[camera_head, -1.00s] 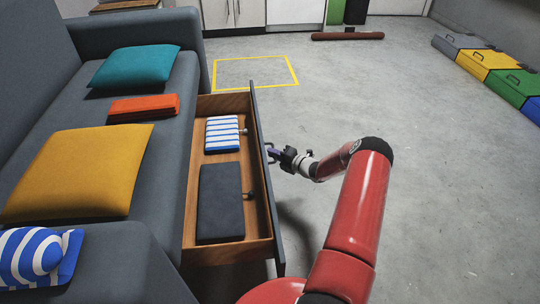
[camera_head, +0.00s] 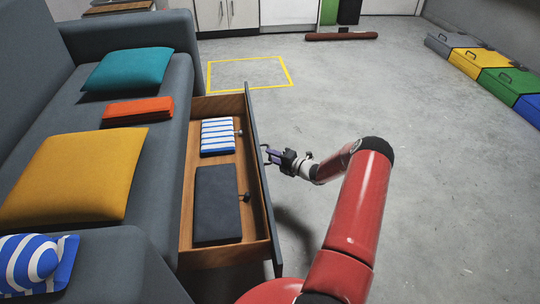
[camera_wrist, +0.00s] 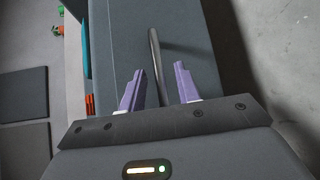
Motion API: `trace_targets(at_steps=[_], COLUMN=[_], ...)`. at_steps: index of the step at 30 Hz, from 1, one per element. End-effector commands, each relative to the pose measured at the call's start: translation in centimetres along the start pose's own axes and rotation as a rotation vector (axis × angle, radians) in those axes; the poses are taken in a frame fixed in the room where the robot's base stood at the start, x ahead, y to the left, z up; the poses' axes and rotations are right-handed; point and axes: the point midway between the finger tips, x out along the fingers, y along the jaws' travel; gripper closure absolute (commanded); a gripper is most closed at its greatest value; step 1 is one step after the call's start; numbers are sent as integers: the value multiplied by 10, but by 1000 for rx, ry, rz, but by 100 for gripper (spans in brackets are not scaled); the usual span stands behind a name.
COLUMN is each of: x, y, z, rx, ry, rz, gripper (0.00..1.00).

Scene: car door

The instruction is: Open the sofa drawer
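The sofa drawer (camera_head: 186,247) stands pulled well out from the base of the grey sofa (camera_head: 168,150), with its wooden inside showing. Its grey front panel (camera_head: 263,185) faces my arm. In the wrist view the bar handle (camera_wrist: 155,60) runs out from the grey front panel, with its near end between my two purple fingers. My gripper (camera_head: 270,154) is beside the outer face of the front. In the wrist view my gripper (camera_wrist: 159,82) is open, with a gap on both sides of the handle.
Inside the drawer lie a blue-striped folded cloth (camera_head: 217,136) and a dark flat item (camera_head: 217,203). Cushions and an orange folded cloth (camera_head: 137,110) lie on the sofa. A yellow floor outline (camera_head: 250,73) is beyond the drawer. Coloured boxes (camera_head: 500,75) line the right wall; the floor between is clear.

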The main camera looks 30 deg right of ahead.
Motion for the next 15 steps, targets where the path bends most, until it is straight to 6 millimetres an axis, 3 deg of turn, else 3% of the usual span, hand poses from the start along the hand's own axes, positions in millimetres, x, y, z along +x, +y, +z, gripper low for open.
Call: trace_targets(at_steps=[7, 15], x=[-44, -60], y=[0, 0], z=[1, 0], rx=[1, 0], ry=[-3, -1], rz=[-2, -1], gripper=[67, 67])
